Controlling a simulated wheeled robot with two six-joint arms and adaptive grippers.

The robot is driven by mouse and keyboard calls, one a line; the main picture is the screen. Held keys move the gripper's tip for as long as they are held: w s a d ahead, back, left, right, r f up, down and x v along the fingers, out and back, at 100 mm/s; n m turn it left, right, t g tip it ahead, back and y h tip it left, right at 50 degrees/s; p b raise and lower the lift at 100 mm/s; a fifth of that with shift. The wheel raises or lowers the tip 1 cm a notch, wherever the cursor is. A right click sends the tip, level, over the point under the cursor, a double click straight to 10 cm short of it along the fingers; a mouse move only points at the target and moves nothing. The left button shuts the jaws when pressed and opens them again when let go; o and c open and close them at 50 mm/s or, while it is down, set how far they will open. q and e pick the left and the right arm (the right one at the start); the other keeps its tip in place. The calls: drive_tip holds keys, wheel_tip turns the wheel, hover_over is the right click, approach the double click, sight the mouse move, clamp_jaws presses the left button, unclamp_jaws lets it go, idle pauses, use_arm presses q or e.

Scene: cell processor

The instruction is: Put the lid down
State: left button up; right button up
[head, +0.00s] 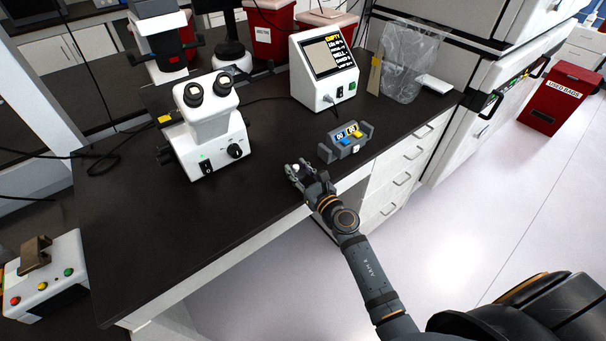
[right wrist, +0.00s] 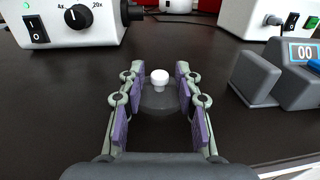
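In the right wrist view, a dark, see-through lid (right wrist: 160,101) with a round white knob (right wrist: 159,80) lies between the fingers of my right gripper (right wrist: 158,82). The fingers stand wide apart, with a clear gap on both sides of the knob. The lid's side edges run up to or behind the finger pads, so I cannot tell whether they touch. In the head view, my right gripper (head: 296,172) is at the front edge of the dark bench, and the knob shows small and white there. My left gripper is not in view.
A grey device with blue and yellow buttons (head: 346,143) stands just right of my right gripper. A white microscope (head: 207,135) stands to the left, and a white box with a screen (head: 323,75) behind. The dark bench top (head: 240,205) between gripper and microscope is clear.

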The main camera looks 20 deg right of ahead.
drive_tip(key=b+v, duration=0.3)
drive_tip(key=v, duration=0.9)
drive_tip(key=shift+r, duration=0.15)
drive_tip(key=shift+d, duration=0.1)
drive_tip(key=s+d+f+m+g+h, duration=0.25)
drive_tip(key=f+m, duration=0.35)
drive_tip(key=f, duration=0.4)
drive_tip(key=s+d+f+m+g+h, duration=0.1)
drive_tip(key=s+d+f+m+g, duration=0.15)
drive_tip(key=f+m, duration=0.65)
drive_tip(key=s+d+f+m+g+h, duration=0.1)
drive_tip(key=s+d+f+m+h, duration=0.2)
drive_tip(key=f, duration=0.9)
drive_tip(key=s+f+m+g, duration=0.5)
drive_tip(key=s+f+m, duration=0.5)
drive_tip(key=s, duration=0.4)
drive_tip(key=s+f+m+g+y, duration=0.1)
drive_tip(key=s+f+m+g, duration=0.4)
drive_tip(key=s+f+m, duration=0.5)
drive_tip(key=s+f, duration=0.2)
drive_tip(key=s, duration=0.3)
drive_tip(key=shift+s+d+m, duration=0.2)
drive_tip(key=shift+d+m, duration=0.1)
